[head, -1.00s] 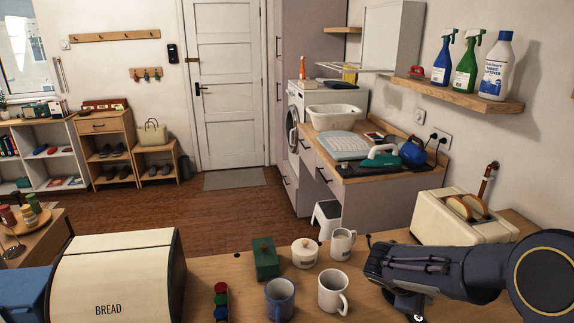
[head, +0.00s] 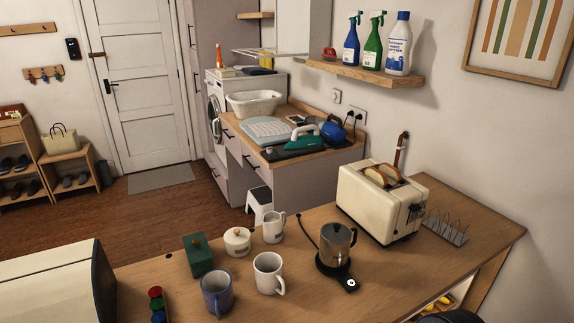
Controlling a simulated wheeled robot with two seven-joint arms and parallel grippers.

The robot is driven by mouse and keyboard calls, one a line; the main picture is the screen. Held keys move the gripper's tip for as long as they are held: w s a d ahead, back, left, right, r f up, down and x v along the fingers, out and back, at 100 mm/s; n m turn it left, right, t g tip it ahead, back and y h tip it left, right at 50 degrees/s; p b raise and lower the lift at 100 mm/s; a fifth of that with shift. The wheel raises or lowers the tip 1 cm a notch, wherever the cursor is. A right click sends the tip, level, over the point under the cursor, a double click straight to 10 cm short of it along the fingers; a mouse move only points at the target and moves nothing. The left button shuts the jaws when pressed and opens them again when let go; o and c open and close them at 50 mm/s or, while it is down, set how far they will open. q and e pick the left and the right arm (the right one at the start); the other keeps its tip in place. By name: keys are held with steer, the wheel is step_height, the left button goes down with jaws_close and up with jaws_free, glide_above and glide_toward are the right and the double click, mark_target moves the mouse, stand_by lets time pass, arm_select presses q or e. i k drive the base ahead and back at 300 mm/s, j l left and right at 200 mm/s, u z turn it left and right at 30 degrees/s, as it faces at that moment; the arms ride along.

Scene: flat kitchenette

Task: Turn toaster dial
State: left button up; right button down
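The cream toaster (head: 368,211) stands on the wooden counter at the right of the head view, with two slices of bread (head: 383,175) in its top slots. Its right end face carries dark controls (head: 415,212), seen at an angle. They are too small to tell the dial's setting. Neither gripper is in view. Only a dark rounded piece, likely my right arm, shows at the bottom right edge, well apart from the toaster.
A kettle (head: 335,245) on a black base stands in front of the toaster. A metal toast rack (head: 446,228) is close to its right. Mugs, including a blue one (head: 217,293), and a green box (head: 198,255) stand further left. Bare counter lies right of the kettle.

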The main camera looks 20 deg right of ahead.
mark_target(421, 213)
steer(key=k+l+z, duration=0.1)
steer(key=k+z, duration=0.15)
steer(key=k, duration=0.4)
steer(key=i+j+z, duration=0.1)
steer(key=z, duration=0.3)
steer(key=j+z, duration=0.25)
steer(key=z, duration=0.15)
steer(key=i+j+z, duration=0.1)
steer(key=z, duration=0.3)
steer(key=j+z, duration=0.4)
steer(key=i+l+u, duration=0.1)
steer(key=i+l, duration=0.15)
steer(key=l, duration=0.15)
steer(key=i+l+u, duration=0.15)
steer(key=l, duration=0.3)
steer(key=i+l+u, duration=0.1)
steer(key=i+l, duration=0.2)
steer(key=l, duration=0.15)
steer(key=i+l+u, duration=0.15)
steer(key=l, duration=0.3)
steer(key=i+l+u, duration=0.1)
steer(key=l, duration=0.4)
steer(key=i+l+u, duration=0.1)
steer(key=i+l, duration=0.15)
steer(key=l, duration=0.25)
steer(key=i+l+u, duration=0.15)
steer(key=l, duration=0.4)
steer(key=i+l+u, duration=0.1)
steer(key=l, duration=0.4)
